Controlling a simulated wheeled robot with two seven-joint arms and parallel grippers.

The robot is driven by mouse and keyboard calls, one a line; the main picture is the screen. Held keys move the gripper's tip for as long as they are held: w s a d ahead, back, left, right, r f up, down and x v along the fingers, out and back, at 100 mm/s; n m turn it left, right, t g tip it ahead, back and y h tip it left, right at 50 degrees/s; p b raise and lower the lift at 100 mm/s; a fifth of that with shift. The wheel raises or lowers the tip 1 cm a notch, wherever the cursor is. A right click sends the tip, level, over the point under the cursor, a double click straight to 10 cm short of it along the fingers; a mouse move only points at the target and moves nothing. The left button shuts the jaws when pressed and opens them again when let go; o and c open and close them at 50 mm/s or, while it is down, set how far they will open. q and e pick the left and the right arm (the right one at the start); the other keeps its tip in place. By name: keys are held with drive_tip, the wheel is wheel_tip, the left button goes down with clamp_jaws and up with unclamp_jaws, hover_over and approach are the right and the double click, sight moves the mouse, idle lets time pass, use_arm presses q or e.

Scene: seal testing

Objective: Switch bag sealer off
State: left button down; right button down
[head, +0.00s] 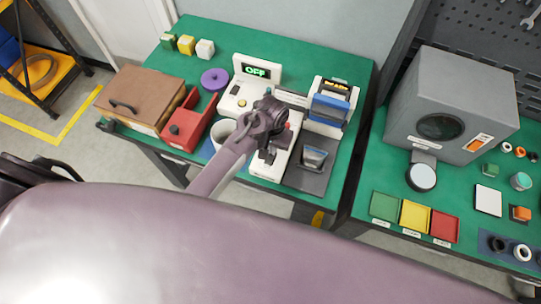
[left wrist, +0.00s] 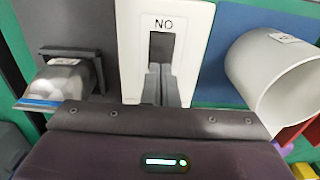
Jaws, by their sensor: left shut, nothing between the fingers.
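The white bag sealer (head: 262,171) stands at the front of the left green table. In the left wrist view its white top (left wrist: 195,40) has a dark slot or switch (left wrist: 161,46) with a label above it that reads "NO", which looks like "ON" upside down. My left gripper (head: 268,154) is over the sealer. In the left wrist view its fingers (left wrist: 163,85) are shut and empty, with their tips at the near part of the dark slot. I cannot tell whether they touch it. My right gripper is in neither view.
A grey-white cylinder (left wrist: 280,75) stands on one side of the sealer, a clear bag or pouch (head: 314,157) on a grey mat on the other. Behind are a white device with a green "OFF" display (head: 256,71) and a blue-white machine (head: 331,105). A red bin (head: 185,125) is at left.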

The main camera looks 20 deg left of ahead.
use_arm(q)
drive_tip(key=shift+f, duration=0.55)
drive_tip(key=shift+r, duration=0.1)
wheel_tip(320, 180, up, 3)
drive_tip(key=shift+f+p, duration=0.2)
drive_tip(key=shift+p, duration=0.85)
drive_tip(key=shift+r, duration=2.1)
